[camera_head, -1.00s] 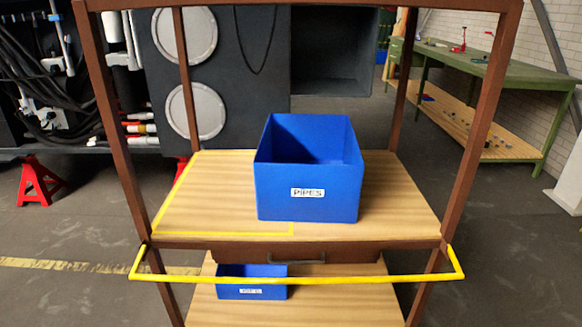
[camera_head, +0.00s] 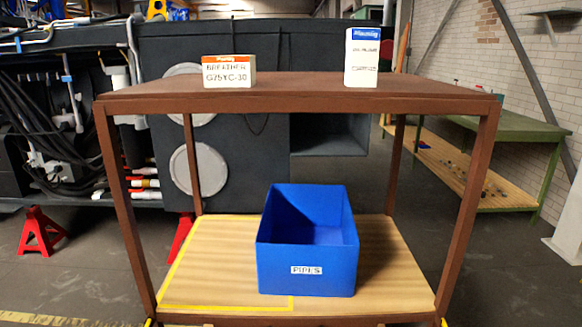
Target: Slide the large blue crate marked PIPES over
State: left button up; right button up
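The large blue crate (camera_head: 306,270) marked PIPES stands upright on the wooden middle shelf (camera_head: 400,270) of a brown cart. It looks empty, as far as its open top shows. A yellow outline (camera_head: 190,255) is marked on the left part of the shelf. The crate stands mostly right of this outline, with its left part reaching over the outline's right side. Neither of my grippers is in view.
The cart's brown top (camera_head: 300,95) lies above the crate and bears an orange-and-white box (camera_head: 229,71) and a white box (camera_head: 362,57). Brown posts (camera_head: 466,210) stand at the corners. A green workbench (camera_head: 500,125) is behind right, and a red stand (camera_head: 40,232) is at left.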

aim_at(307, 234)
jog(key=i+l+u, duration=0.1)
jog(key=l, duration=0.3)
jog(key=i+l+u, duration=0.1)
jog(key=i+l, duration=0.15)
jog(key=l, duration=0.2)
jog(key=i+l+u, duration=0.1)
jog(key=l, duration=0.3)
jog(key=i+l+u, duration=0.15)
jog(key=l, duration=0.3)
jog(key=i+l+u, duration=0.1)
jog(key=l, duration=0.4)
jog(key=i+l+u, duration=0.1)
jog(key=l, duration=0.35)
jog(key=i+l+u, duration=0.1)
jog(key=l, duration=0.4)
jog(key=i, duration=0.1)
